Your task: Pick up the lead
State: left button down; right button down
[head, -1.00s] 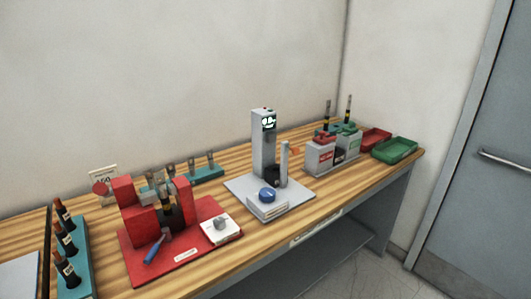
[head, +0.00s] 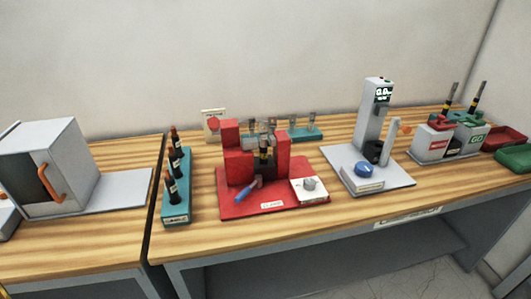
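I cannot tell for certain which item is the lead. A long teal rack (head: 175,207) holds several dark upright pieces with copper-coloured tops, such as the front one (head: 171,187). A second teal rack (head: 306,136) at the back holds several small grey upright pieces. A red clamp fixture (head: 240,170) holds a dark piece with a yellowish band (head: 264,152) upright; grey parts sit around its top. A blue handle (head: 246,191) lies at the fixture's front.
A grey box with an orange handle (head: 52,183) stands at left. A grey tester with a lit screen (head: 383,94) stands right of the fixture. Red-topped and green-topped bins (head: 435,143) and a red tray (head: 500,137) are at right. A gap separates the two tables.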

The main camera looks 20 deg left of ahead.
aim_at(263, 134)
jog(key=u, duration=5.1)
jog(key=k+l+z, duration=0.15)
jog(key=k, duration=0.2)
jog(key=k+l+z, duration=0.15)
jog(key=k, duration=0.25)
